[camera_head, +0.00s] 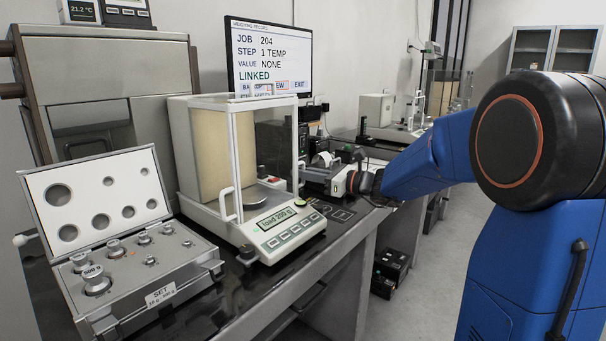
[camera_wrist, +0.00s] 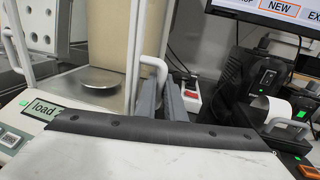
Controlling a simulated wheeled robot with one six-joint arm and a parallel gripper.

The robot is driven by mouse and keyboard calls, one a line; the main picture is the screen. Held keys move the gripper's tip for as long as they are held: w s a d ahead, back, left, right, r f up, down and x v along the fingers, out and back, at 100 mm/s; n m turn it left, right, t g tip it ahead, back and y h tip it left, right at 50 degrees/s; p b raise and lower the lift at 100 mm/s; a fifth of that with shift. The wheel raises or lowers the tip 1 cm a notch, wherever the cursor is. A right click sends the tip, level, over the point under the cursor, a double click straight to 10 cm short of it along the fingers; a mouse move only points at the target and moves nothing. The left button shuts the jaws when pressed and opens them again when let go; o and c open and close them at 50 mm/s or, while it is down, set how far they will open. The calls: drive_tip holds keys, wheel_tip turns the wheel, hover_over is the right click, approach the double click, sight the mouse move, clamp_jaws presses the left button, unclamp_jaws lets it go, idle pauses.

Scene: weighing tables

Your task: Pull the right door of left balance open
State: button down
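The left balance (camera_head: 248,225) stands on the dark bench, with a glass draft shield and a round steel pan (camera_head: 262,199). Its display begins with "load". A white handle (camera_head: 227,204) is on its near left side. The right door's white handle (camera_wrist: 155,64) shows in the wrist view; whether the door is slightly ajar I cannot tell. My gripper (camera_head: 318,174) is at the balance's right side. In the wrist view its two grey fingers (camera_wrist: 162,98) stand close together on either side of the handle bar and look shut on it. My wrist housing hides the lower part.
An open weight case (camera_head: 140,268) is left of the balance. A monitor (camera_head: 268,55) stands behind. A small printer (camera_wrist: 277,108) and dark boxes are right of the handle. Another balance (camera_head: 392,122) is farther back. Open floor lies right of the bench.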

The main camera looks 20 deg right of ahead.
drive_tip(key=w+d+x, duration=0.1)
drive_tip(key=x, duration=0.6)
drive_tip(key=shift+w, duration=0.15)
drive_tip(key=shift+a, duration=0.1)
drive_tip(key=c, duration=2.2)
unclamp_jaws()
drive_tip(key=shift+o, duration=0.2)
drive_tip(key=v, duration=1.7)
drive_tip(key=shift+c, duration=0.5)
